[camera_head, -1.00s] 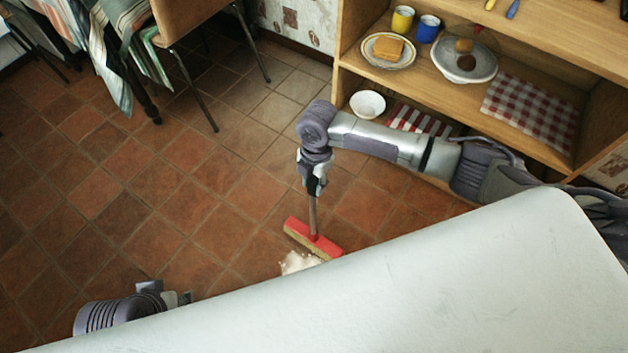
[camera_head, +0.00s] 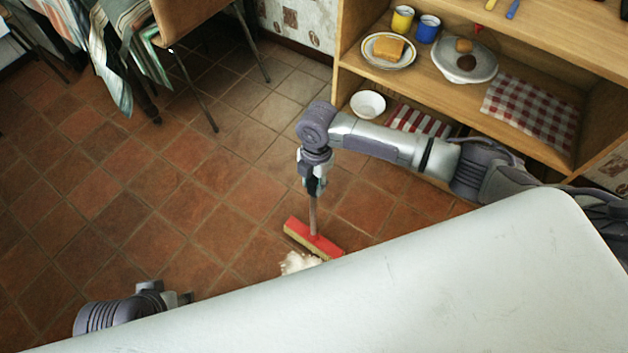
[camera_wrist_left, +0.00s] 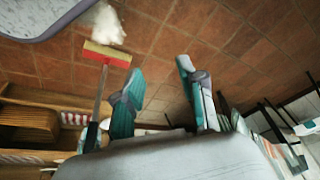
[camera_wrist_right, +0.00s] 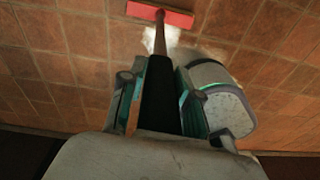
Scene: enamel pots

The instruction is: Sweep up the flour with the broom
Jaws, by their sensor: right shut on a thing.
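The broom (camera_head: 314,238) has a red head with pale bristles and a long handle, and its head is down at the tiled floor. My right gripper (camera_head: 314,186) is shut on its handle; in the right wrist view the dark grip (camera_wrist_right: 159,95) lies between the fingers. The white flour (camera_head: 298,262) is on the floor right beside the bristles, partly hidden by my white body in the head view. My left gripper (camera_wrist_left: 160,95) is open and empty, away from the broom.
A wooden shelf unit (camera_head: 352,85) at the right holds cups, a plate, a lidded dish and cloths. A white bowl (camera_head: 368,104) is on its bottom level. A chair (camera_head: 190,18) and a table with a striped cloth (camera_head: 122,50) stand upper left. The middle floor is clear.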

